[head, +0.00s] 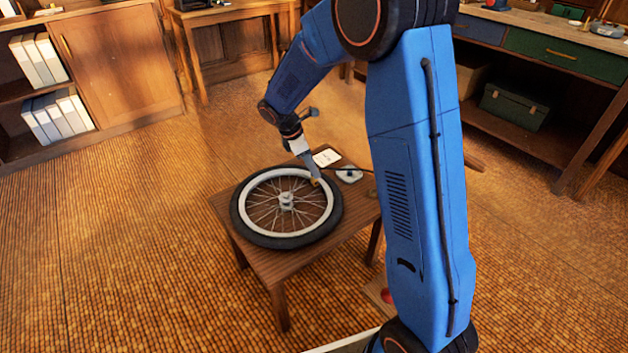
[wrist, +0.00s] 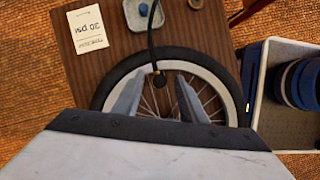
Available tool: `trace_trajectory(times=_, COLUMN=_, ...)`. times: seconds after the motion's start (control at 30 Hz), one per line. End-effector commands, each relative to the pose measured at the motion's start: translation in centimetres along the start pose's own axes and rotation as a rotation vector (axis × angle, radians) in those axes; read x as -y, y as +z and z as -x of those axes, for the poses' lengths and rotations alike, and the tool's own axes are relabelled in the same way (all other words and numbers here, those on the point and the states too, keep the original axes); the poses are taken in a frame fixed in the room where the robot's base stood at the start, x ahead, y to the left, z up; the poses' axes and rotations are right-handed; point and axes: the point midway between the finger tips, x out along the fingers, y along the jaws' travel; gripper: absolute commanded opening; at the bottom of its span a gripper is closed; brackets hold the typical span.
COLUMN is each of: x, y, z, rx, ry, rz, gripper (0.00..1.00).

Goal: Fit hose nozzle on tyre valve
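A spoked wheel with a black tyre (head: 240,222) lies flat on a low wooden table (head: 262,268); its tyre and pale rim also show in the wrist view (wrist: 240,112). The black hose (wrist: 151,45) runs from a small tray down to its brass-tipped nozzle (wrist: 158,81) at the rim's inner edge. My gripper (wrist: 160,80) points down there, its two grey fingers apart on either side of the nozzle, with visible gaps. It also shows over the wheel's far right edge in the head view (head: 314,180). The valve is not distinguishable, so I cannot tell whether the nozzle is seated on it.
A small brass ring (wrist: 195,4) is beside the tray. Open floor lies to the table's left.

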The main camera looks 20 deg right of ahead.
Motion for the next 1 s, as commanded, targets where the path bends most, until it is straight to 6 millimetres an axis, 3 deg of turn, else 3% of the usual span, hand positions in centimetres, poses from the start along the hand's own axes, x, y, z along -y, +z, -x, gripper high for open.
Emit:
trace_trajectory(times=0.6, x=-0.1, y=0.0, z=12.1, rx=-0.002, ry=0.003, rz=-0.001, gripper=0.39)
trace_trajectory(times=0.8, x=0.0, y=-0.1, z=14.5, rx=-0.001, ry=0.001, rz=0.001, gripper=0.39)
trace_trajectory(times=1.0, x=0.0, y=0.0, z=15.4, rx=0.000, ry=0.000, rz=0.001, gripper=0.39)
